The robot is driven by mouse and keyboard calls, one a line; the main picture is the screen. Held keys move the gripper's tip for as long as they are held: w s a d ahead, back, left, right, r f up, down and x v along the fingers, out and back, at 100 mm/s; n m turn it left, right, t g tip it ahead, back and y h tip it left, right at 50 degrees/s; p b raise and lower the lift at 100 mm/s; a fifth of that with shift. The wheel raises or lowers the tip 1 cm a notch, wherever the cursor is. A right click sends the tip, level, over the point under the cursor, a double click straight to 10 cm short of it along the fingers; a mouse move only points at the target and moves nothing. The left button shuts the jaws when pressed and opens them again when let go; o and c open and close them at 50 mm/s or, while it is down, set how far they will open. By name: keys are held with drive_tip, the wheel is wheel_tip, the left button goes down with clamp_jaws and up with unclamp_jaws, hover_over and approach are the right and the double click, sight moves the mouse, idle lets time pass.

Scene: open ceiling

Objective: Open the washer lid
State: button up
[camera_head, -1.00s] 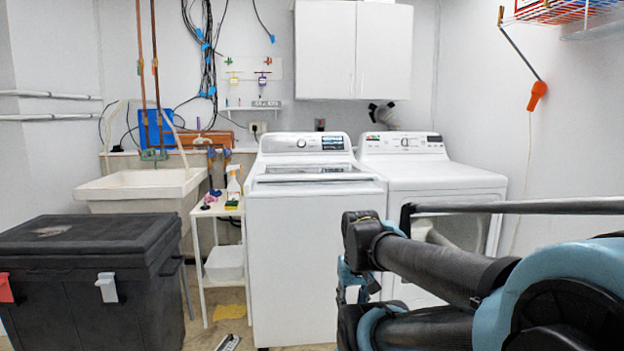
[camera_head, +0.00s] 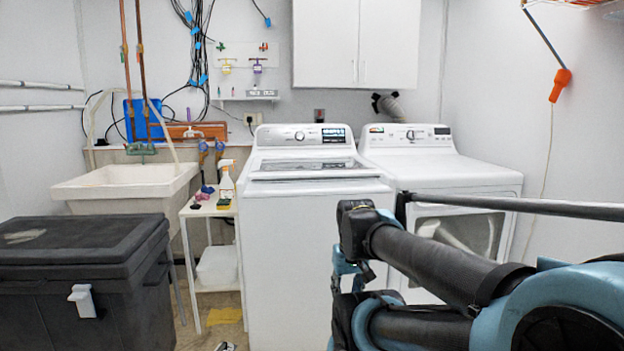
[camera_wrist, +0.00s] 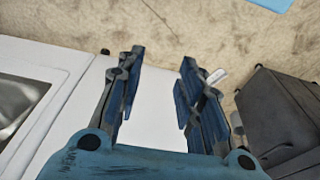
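The white top-loading washer (camera_head: 310,240) stands in the middle of the head view, with its control panel at the back. Its lid (camera_head: 318,168), with a dark glass panel, lies closed on top. My arm reaches in from the right, in front of the dryer and the washer's right front side. My gripper (camera_wrist: 162,58) is open and empty in the wrist view, its two blue fingers apart. A white panel, apparently the washer's front (camera_wrist: 155,110), shows beyond and between the fingers. In the head view the gripper is mostly hidden by the arm.
A white dryer (camera_head: 440,175) stands right of the washer. A small white shelf (camera_head: 212,212) with a spray bottle (camera_head: 226,182) stands at its left, near a sink (camera_head: 125,190). A black lidded bin (camera_head: 90,270) fills the left foreground. White cupboards (camera_head: 355,45) hang above.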

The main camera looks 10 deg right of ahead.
drive_tip(key=w+a+r+m+t+y, duration=0.2)
drive_tip(key=w+a+r+t+y, duration=0.25)
drive_tip(key=w, duration=0.75)
drive_tip(key=m+t+y, duration=0.3)
drive_tip(key=m+t, duration=0.7)
drive_tip(key=m, duration=0.2)
approach(313, 174)
drive_tip(key=s+d+f, duration=0.1)
drive_tip(key=s+d, duration=0.1)
drive_tip(key=d, duration=0.1)
drive_tip(key=shift+h, duration=0.35)
drive_tip(key=x, duration=1.7)
drive_tip(key=shift+f, duration=0.1)
clamp_jaws()
